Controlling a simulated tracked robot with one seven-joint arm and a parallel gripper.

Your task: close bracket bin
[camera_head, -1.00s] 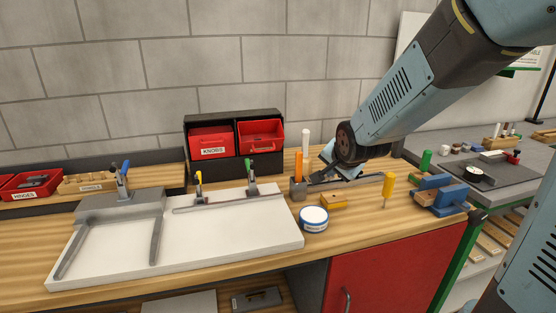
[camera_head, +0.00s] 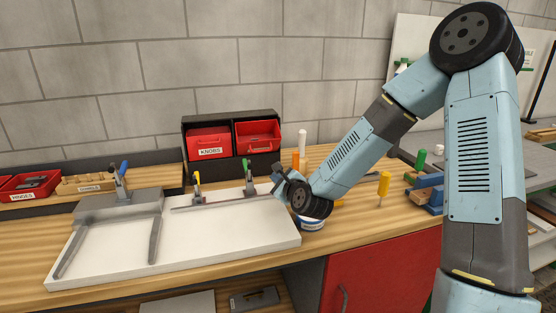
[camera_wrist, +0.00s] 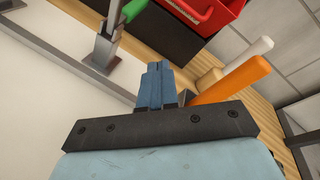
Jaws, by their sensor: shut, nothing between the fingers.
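A black rack (camera_head: 231,116) on the bench holds two red bins. The left bin (camera_head: 209,143) is labelled KNOBS. The right bin (camera_head: 258,136) carries no label I can read; it looks tipped outward, with its open top showing. I cannot confirm from the lettering that it is the bracket bin. Part of a red bin (camera_wrist: 212,10) also shows at the top of the wrist view. My gripper (camera_head: 277,172) is in front of and below the right bin, apart from it. In the wrist view my gripper's fingers (camera_wrist: 155,72) are together and empty.
A green-handled clamp (camera_head: 249,175) stands close to the left of my gripper on the white board (camera_head: 215,240). Orange (camera_wrist: 232,82) and white (camera_wrist: 250,60) handles stand close on the right.

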